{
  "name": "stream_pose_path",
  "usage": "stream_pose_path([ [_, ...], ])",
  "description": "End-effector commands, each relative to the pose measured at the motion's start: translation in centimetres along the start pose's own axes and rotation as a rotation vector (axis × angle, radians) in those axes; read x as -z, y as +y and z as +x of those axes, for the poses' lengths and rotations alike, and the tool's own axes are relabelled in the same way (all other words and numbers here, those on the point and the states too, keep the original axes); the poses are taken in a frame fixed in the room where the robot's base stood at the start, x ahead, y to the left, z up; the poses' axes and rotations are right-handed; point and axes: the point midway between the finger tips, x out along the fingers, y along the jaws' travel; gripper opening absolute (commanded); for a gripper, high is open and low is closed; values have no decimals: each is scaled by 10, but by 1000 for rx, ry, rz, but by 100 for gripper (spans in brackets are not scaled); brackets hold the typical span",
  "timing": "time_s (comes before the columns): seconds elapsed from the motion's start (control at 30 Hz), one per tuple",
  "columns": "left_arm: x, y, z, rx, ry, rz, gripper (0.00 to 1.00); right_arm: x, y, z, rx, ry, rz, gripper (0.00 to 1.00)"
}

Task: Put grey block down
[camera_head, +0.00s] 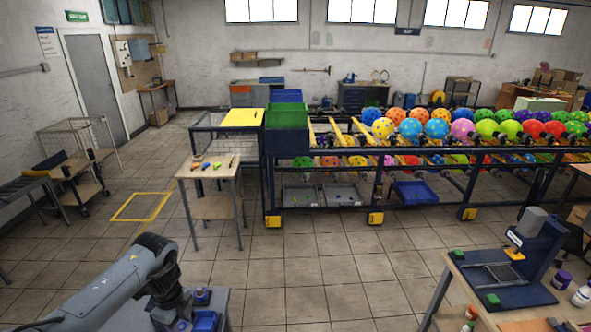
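A grey block (532,221) sits at the top of a blue press-like fixture (545,246) on the wooden table at the right. I cannot tell whether it is a loose piece or part of the fixture. My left arm comes in from the lower left, and its gripper (178,318) points down over a small grey table near the bottom edge. The fingers are dark and small, so I cannot tell whether they are open or hold anything. My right gripper is not in view.
A rack of coloured balloons (437,129) stands across the back right. A small table with tools (209,166) stands at mid left. White and purple bottles (582,294) stand at the right. The middle floor is clear.

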Motion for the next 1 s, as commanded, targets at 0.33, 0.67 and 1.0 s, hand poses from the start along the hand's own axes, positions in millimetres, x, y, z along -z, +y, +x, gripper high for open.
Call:
stream_pose_path([
  [0.33,81,9,-50,-2,3,-262,20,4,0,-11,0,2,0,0],
  [0.67,121,73,-29,-6,1,-753,20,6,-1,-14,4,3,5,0],
  [1.0,142,129,-4,1,1,-1314,20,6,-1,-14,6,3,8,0],
])
